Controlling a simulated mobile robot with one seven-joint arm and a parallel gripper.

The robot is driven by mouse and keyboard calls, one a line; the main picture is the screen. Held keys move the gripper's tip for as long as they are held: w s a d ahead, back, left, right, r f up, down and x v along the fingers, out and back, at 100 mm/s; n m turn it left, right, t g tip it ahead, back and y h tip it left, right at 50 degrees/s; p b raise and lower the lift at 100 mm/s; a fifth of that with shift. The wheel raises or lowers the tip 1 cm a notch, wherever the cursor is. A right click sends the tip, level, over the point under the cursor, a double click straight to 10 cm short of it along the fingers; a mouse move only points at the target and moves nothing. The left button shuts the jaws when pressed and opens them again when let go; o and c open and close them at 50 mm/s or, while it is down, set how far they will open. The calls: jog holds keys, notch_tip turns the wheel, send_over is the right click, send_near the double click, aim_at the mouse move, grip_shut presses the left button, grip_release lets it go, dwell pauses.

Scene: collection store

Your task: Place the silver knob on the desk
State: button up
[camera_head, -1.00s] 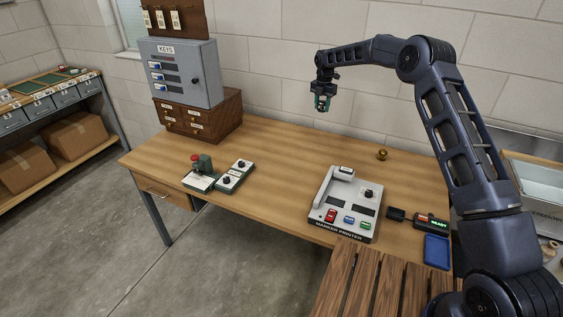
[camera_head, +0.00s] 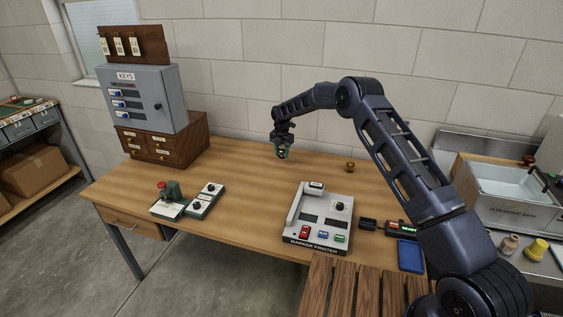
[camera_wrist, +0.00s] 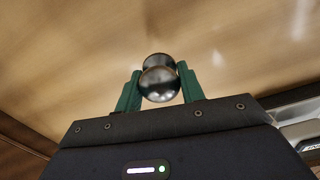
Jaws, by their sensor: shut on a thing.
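The silver knob (camera_wrist: 159,82) is round and shiny and sits between the two green fingers of my gripper (camera_wrist: 159,88) in the wrist view. My gripper is shut on it. In the head view my gripper (camera_head: 282,153) points down over the back middle of the wooden desk (camera_head: 245,180). The knob is too small to make out clearly there. The wrist view shows the wood surface beyond the knob; I cannot tell how large the gap is.
A brass knob (camera_head: 350,167) stands on the desk to the right of my gripper. The marker printer (camera_head: 320,220) is in front. The key cabinet (camera_head: 145,97) on its drawers stands at the left. Desk around my gripper is clear.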

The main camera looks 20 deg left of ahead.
aim_at(282, 156)
jog(key=shift+f, duration=2.5)
jog(key=shift+f, duration=0.15)
jog(key=o, duration=1.1)
notch_tip(282, 156, up, 12)
jog(key=shift+r, duration=0.15)
